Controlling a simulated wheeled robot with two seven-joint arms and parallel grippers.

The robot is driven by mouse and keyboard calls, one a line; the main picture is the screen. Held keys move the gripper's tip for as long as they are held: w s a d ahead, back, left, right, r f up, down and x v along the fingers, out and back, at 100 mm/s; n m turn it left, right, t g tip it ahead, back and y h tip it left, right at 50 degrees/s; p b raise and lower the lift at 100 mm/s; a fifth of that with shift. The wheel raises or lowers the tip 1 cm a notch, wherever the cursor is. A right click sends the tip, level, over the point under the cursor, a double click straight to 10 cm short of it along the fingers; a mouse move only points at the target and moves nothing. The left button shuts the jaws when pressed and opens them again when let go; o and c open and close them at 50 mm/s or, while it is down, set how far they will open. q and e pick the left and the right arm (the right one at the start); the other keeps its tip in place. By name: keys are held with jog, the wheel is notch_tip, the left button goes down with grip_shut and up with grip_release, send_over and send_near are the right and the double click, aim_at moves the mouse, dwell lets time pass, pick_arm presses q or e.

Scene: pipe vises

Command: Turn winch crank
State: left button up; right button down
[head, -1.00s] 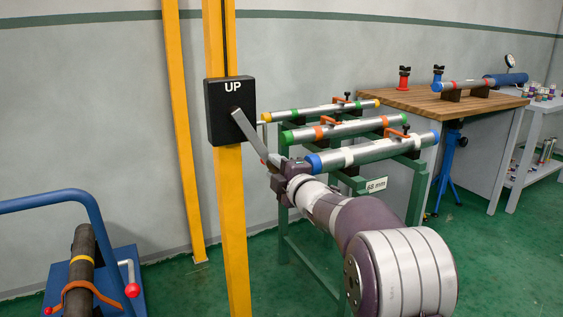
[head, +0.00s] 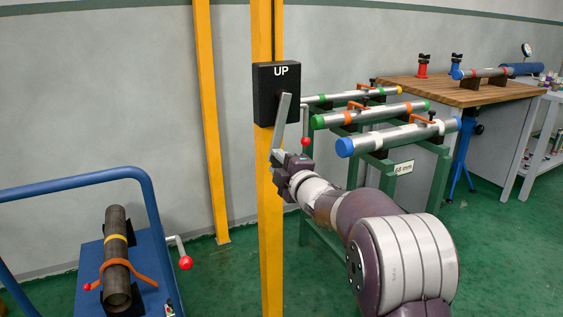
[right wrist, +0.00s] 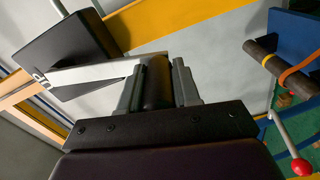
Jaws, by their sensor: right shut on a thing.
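The winch is a black box (head: 265,98) marked UP, fixed to a yellow post (head: 269,220). Its flat silver crank arm (head: 283,122) points down and slightly left from the box. My right gripper (head: 279,158) is at the crank's lower end. In the right wrist view the silver crank arm (right wrist: 95,74) runs from the black box (right wrist: 70,52) to a dark round handle (right wrist: 158,78). The fingers of my right gripper (right wrist: 158,88) are shut on this handle, one on each side. The handle is mostly hidden in the head view. My left gripper is not in view.
A green rack (head: 372,172) with several clamped pipes stands close behind my right arm. A blue cart (head: 150,292) with a dark pipe (head: 117,255) is at lower left. A wooden workbench (head: 440,92) is at back right. A second yellow post (head: 210,150) stands left of the winch.

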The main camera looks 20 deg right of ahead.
jog(key=shift+a+r, duration=0.3)
jog(key=shift+a, duration=0.05)
jog(key=shift+m, duration=0.3)
jog(key=c, duration=0.8)
grip_release()
jog(key=s+p, duration=0.3)
jog(key=s, duration=0.9)
jog(key=shift+s+d, duration=0.2)
jog(key=shift+s, duration=0.1)
